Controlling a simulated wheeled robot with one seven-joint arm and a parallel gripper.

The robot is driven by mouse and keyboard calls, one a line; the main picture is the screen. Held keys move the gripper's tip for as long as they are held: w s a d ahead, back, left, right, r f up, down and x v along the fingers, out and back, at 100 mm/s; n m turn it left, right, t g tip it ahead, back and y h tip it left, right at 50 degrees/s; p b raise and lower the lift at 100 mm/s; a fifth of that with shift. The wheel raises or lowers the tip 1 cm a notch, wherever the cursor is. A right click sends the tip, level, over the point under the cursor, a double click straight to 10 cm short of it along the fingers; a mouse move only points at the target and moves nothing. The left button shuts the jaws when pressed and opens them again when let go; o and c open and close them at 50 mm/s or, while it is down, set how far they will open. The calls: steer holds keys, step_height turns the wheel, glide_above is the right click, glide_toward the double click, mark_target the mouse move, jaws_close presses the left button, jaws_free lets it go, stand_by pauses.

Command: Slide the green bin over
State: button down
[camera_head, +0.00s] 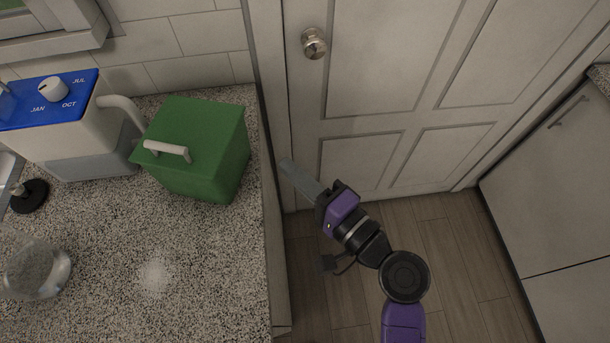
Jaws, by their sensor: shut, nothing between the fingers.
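The green bin (215,150) is a box with a flat green lid and a pale bar handle (167,150) on its left front side. It stands upright on the speckled counter near the right edge. My gripper (285,165) is shut and empty, to the right of the bin. Its fingertips point up and left toward the bin, with a gap between them and the bin's right side. The gripper appears beyond the counter's edge, over the floor side.
A clear glass jar (37,269) is at lower left. The counter (200,260) before the bin is clear. A door (375,60) stands behind.

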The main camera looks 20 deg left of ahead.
mark_target(239, 152)
steer(key=a, duration=0.2)
steer(key=a+p, duration=0.1)
steer(key=a, duration=0.3)
steer(key=shift+w+a+r+p, duration=0.1)
steer(key=shift+w+a+p, duration=0.15)
steer(key=shift+a+p, duration=0.1)
steer(key=shift+s+a, duration=0.25)
steer(key=shift+a, duration=0.3)
steer(key=shift+s+a, duration=0.25)
steer(key=shift+a, duration=0.3)
steer(key=shift+s+a, duration=0.2)
steer(key=shift+a, duration=0.3)
steer(key=shift+w+d, duration=0.1)
steer(key=shift+d, duration=0.05)
